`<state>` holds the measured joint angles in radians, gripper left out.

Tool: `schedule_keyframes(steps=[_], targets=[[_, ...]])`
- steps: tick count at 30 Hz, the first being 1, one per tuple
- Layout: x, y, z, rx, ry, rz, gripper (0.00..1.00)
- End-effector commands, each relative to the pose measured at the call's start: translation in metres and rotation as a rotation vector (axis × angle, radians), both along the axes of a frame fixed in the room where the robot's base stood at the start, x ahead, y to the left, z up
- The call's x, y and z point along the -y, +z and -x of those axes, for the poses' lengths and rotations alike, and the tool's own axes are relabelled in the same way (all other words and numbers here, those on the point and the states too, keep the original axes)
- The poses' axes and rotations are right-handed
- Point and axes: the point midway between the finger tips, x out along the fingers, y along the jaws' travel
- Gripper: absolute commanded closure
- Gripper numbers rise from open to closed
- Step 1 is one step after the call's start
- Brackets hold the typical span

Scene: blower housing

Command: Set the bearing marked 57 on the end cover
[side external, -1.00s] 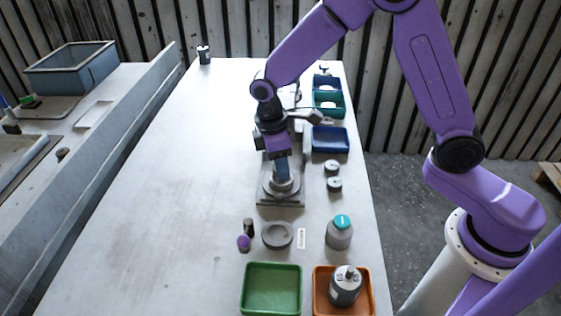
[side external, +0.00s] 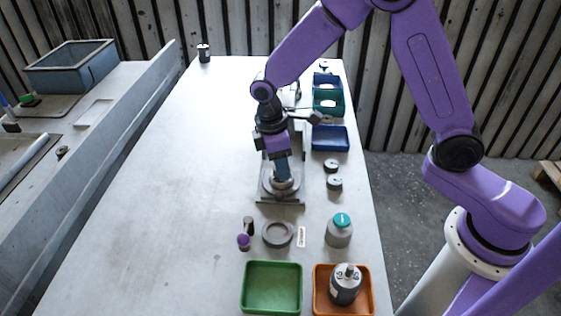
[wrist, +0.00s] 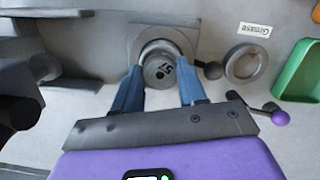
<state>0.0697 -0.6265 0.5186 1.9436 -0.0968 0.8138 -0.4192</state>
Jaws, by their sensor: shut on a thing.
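The bearing marked 57 (wrist: 159,72) is a short grey cylinder, its number visible in the wrist view. My gripper (wrist: 160,70) has its two blue fingers closed on the bearing's sides; it also shows in the side view (side external: 283,178). The bearing is directly over the round grey seat of what looks like the end cover (wrist: 176,38), on a square plate. In the side view the end cover (side external: 270,194) lies under my fingertips. I cannot tell whether the bearing is fully seated, as the fingers hide part of the contact.
A grey ring-shaped dish (side external: 278,234) by a "Grease" label (wrist: 254,30) and a purple-tipped tool (side external: 243,241) stand in front. A green tray (side external: 272,263), an orange tray with a motor (side external: 369,300) and a teal-capped bottle (side external: 339,234) are near.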

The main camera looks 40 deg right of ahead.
Motion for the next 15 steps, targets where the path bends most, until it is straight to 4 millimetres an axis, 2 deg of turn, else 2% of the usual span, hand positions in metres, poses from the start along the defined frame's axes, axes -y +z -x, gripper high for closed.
schedule_keyframes(steps=[15], targets=[[-0.0001, -0.0056, 0.0003, -0.001, 0.0, 0.001, 0.91]])
